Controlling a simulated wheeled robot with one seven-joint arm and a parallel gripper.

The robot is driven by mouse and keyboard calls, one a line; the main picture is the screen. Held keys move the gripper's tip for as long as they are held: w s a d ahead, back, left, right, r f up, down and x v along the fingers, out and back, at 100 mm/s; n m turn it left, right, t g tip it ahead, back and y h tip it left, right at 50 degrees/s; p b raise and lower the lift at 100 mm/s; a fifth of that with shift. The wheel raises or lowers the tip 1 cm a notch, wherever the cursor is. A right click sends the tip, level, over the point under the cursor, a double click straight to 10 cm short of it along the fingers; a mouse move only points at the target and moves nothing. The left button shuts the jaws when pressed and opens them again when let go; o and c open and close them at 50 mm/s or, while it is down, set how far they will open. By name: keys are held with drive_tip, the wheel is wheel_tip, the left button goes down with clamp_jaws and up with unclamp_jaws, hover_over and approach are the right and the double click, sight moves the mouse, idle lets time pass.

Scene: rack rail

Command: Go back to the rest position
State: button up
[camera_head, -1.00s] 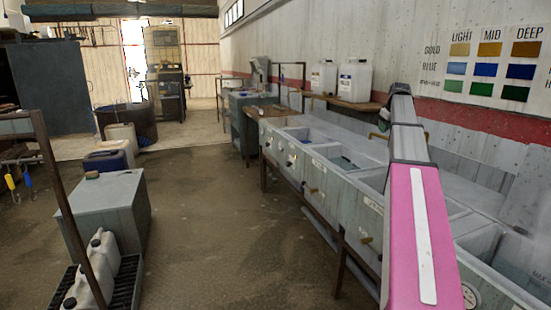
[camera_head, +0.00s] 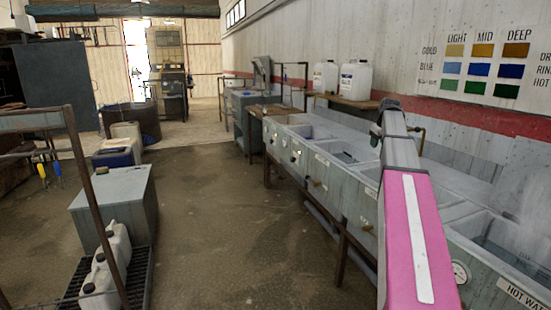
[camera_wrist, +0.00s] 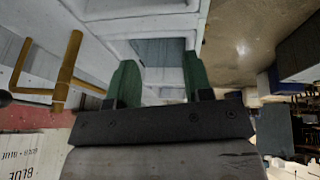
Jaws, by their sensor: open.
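My gripper (camera_wrist: 158,82) shows in the wrist view with its two green fingers spread apart and nothing between them. Below and beyond the fingers are the pale walls of the tank row and one tank opening. In the head view my pink and grey arm reaches up over the row of grey tanks (camera_head: 362,205) on the right. The gripper itself is hidden in the head view.
A colour chart (camera_head: 485,70) hangs on the right wall. White canisters (camera_head: 355,80) stand on a shelf behind the tanks. A brass pipe (camera_wrist: 66,72) is close to the fingers' left. A grey box (camera_head: 118,205) and metal frame stand left; the middle floor is clear.

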drive_tip(key=s+a+f+m+g, duration=0.1)
drive_tip(key=s+a+f, duration=0.6)
drive_tip(key=f, duration=0.4)
drive_tip(key=s+a+f+m+g, duration=0.1)
drive_tip(key=s+a+f, duration=0.6)
drive_tip(key=f, duration=0.3)
drive_tip(key=s+a+f+m+g, duration=0.1)
drive_tip(key=s+a+f, duration=0.6)
drive_tip(key=f, duration=0.4)
drive_tip(key=s+a+f, duration=0.3)
drive_tip(key=s+f, duration=0.1)
drive_tip(key=s, duration=0.2)
drive_tip(key=s+a+f+m+g, duration=0.1)
drive_tip(key=s+a+f, duration=0.1)
drive_tip(key=s+f, duration=0.2)
drive_tip(key=s, duration=0.2)
drive_tip(key=shift+s+a+g, duration=0.3)
drive_tip(key=shift+s+a, duration=0.1)
